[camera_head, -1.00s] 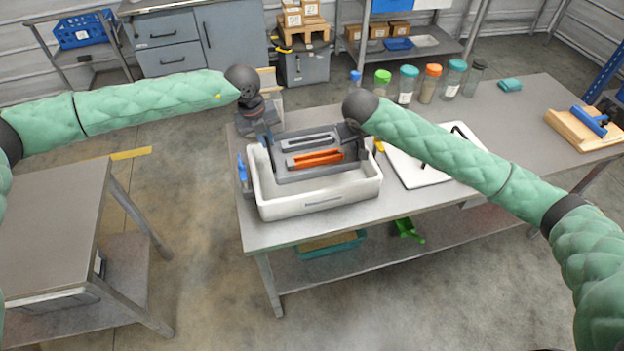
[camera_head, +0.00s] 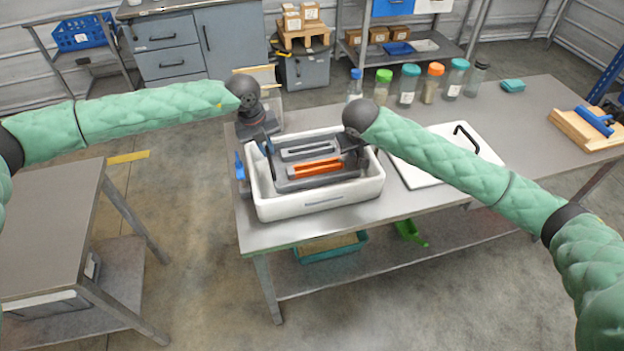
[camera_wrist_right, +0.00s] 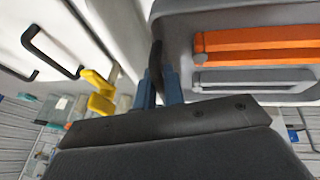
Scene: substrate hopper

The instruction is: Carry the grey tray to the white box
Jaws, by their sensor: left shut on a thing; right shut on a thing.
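The grey tray (camera_head: 335,181) sits down within the rim of the white box (camera_head: 318,204), level as far as I can tell. An orange piece (camera_head: 315,168) and a grey slotted piece (camera_head: 308,149) lie in it. My left gripper (camera_head: 264,143) is shut on the tray's left end. My right gripper (camera_head: 357,148) is shut on its right end; the right wrist view shows its blue fingers (camera_wrist_right: 160,88) around a dark handle of the tray. The box's walls hide the tray's underside, so I cannot tell whether it touches the bottom.
A white lid with a black handle (camera_head: 440,165) lies right of the box. Several jars, among them a green-capped one (camera_head: 383,86), stand along the back edge. A wooden block with a blue roller (camera_head: 590,124) is at the far right.

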